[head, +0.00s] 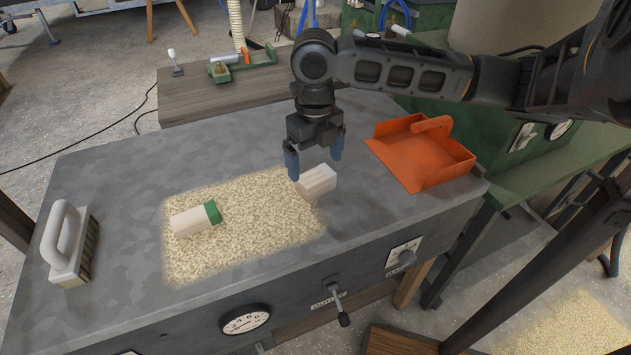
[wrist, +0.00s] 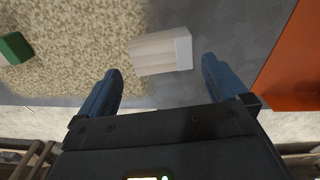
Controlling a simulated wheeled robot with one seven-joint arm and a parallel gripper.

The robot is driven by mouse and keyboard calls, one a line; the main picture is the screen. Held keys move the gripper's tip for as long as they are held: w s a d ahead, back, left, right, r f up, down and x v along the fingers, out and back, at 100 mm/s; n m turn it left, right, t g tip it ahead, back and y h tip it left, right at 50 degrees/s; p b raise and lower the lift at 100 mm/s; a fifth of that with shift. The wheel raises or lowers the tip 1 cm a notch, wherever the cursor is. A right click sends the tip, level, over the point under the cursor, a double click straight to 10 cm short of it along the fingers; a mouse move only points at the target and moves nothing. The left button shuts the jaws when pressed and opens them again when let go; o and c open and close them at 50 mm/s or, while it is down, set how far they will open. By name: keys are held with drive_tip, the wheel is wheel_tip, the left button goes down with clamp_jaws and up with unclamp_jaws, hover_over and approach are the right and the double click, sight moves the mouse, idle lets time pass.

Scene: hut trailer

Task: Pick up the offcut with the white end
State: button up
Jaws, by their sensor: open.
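The offcut with the white end (head: 316,181) lies on the right edge of the sawdust patch, partly on the bare grey top. In the wrist view this offcut (wrist: 160,52) lies just beyond the fingertips, its white end to the right. My gripper (head: 315,160) is open above it, with one blue finger on each side; it also shows in the wrist view (wrist: 162,75). Nothing is between the fingers. A second offcut, with a green end (head: 195,219), lies on the sawdust to the left; its green end (wrist: 14,48) shows at the wrist view's left edge.
An orange dustpan (head: 420,155) stands to the right of my gripper. A white-handled brush (head: 70,245) stands at the left of the grey top (head: 110,180). Sawdust (head: 250,230) covers the middle. Dials and a lever line the front face.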

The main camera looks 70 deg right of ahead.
sight(315, 175)
drive_tip(key=shift+d+f+p, duration=0.15)
drive_tip(key=shift+f+p, duration=0.2)
drive_tip(key=shift+f, duration=2.75)
drive_tip(key=c, duration=0.8)
drive_tip(key=shift+r, duration=0.15)
